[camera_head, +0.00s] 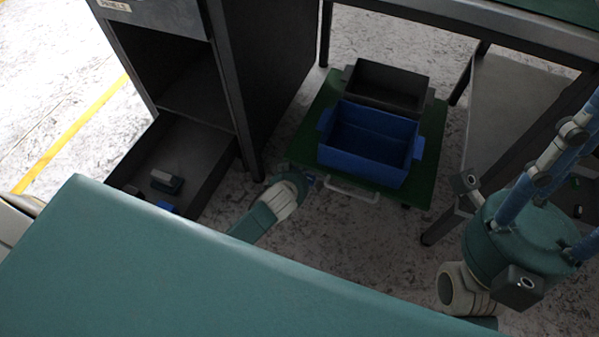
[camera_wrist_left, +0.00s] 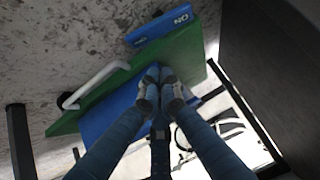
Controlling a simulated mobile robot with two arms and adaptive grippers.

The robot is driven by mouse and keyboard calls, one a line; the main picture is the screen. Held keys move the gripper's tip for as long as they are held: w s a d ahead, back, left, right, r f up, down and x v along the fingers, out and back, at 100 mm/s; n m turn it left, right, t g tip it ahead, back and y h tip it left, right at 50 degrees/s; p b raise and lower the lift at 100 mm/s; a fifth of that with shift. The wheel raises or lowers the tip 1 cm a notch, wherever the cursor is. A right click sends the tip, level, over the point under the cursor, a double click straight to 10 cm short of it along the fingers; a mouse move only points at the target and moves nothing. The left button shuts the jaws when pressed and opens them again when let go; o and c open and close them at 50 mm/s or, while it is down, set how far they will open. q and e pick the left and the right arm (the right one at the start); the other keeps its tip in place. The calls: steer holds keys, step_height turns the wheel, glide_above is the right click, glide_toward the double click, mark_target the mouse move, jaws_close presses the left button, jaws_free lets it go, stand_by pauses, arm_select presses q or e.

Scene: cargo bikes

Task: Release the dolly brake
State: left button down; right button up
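The dolly (camera_head: 424,170) is a green platform on the floor under a table, with a white handle (camera_head: 352,190) on its front edge. In the left wrist view the green platform (camera_wrist_left: 190,55) shows with the white handle (camera_wrist_left: 95,84). A blue lever or plate (camera_wrist_left: 160,25) with white letters, apparently ON upside down, sits at the platform's edge. My left gripper (camera_head: 306,181) is at the dolly's front left corner. In the wrist view its fingertips (camera_wrist_left: 160,76) are together with nothing visible between them, apart from the lettered piece. My right gripper (camera_head: 560,195) is at the right, its fingertips out of frame.
A blue crate (camera_head: 345,160) and a dark grey crate (camera_head: 415,83) stand on the dolly. A dark cabinet (camera_head: 265,70) with an open drawer (camera_head: 190,150) is on the left. Table legs (camera_head: 440,228) stand right of the dolly.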

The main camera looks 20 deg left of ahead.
arm_select(q)
steer(key=shift+p+v, duration=0.9)
steer(key=shift+v, duration=1.45)
arm_select(e)
steer(key=w+a+f+g+h, duration=0.1)
steer(key=w+f+g, duration=0.2)
steer(key=w, duration=0.3)
steer(key=w+a+f+g+h, duration=0.1)
steer(key=w+f+g, duration=0.2)
steer(key=w, duration=0.3)
steer(key=shift+w+a+f+g, duration=0.25)
steer(key=shift+a+g, duration=0.05)
steer(key=shift+g, duration=0.1)
arm_select(q)
steer(key=shift+d, duration=0.2)
